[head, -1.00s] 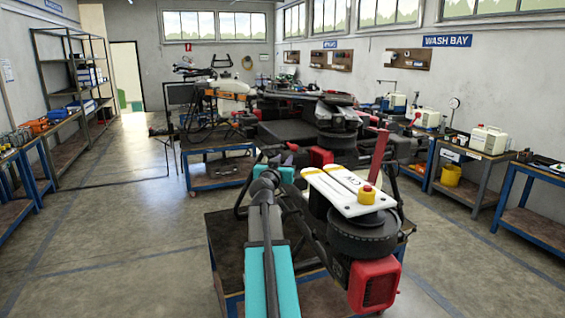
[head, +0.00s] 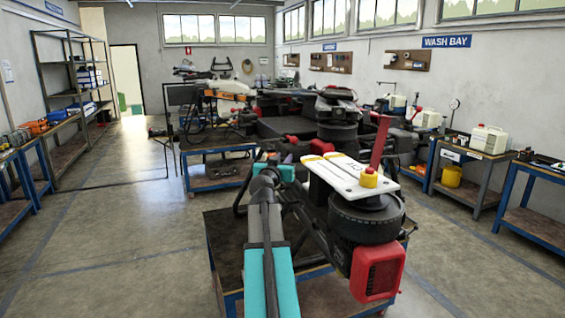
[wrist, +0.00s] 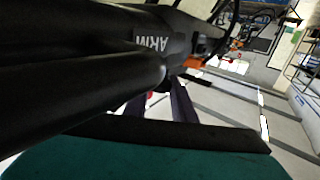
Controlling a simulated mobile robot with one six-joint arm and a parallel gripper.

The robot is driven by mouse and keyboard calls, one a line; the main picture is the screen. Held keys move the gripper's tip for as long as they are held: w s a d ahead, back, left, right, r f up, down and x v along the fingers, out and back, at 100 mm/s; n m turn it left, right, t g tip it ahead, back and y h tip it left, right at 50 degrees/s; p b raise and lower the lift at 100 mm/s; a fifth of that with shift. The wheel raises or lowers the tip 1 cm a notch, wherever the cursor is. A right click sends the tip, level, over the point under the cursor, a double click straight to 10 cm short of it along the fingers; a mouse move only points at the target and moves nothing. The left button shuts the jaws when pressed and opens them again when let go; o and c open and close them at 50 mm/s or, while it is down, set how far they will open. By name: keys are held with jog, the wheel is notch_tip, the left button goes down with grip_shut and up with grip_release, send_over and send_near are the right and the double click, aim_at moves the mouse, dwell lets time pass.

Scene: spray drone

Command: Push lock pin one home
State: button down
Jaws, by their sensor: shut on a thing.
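In the wrist view, a thick black tube (wrist: 95,75) with white lettering crosses the upper left, close to the camera. Beyond a teal edge and a dark bar, my gripper (wrist: 158,103) shows partly, below the tube. It appears shut on a small red part (wrist: 150,95), which seems to be lock pin one. The tube hides most of it, so I cannot tell how deep the pin sits. In the head view, my teal and grey arm reaches forward to the folded drone (head: 290,125); the pin and jaw tips cannot be made out there.
A blue-framed cart (head: 228,262) is below. Open floor lies to the left.

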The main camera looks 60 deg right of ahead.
jog(key=shift+a+f, duration=0.1)
jog(key=shift+f, duration=0.2)
jog(key=c, duration=1.5)
grip_release()
jog(key=shift+w, duration=0.15)
jog(key=shift+o, duration=0.2)
jog(key=shift+r, duration=0.1)
jog(key=b+v, duration=0.6)
jog(key=v, duration=0.7)
jog(key=shift+a, duration=0.35)
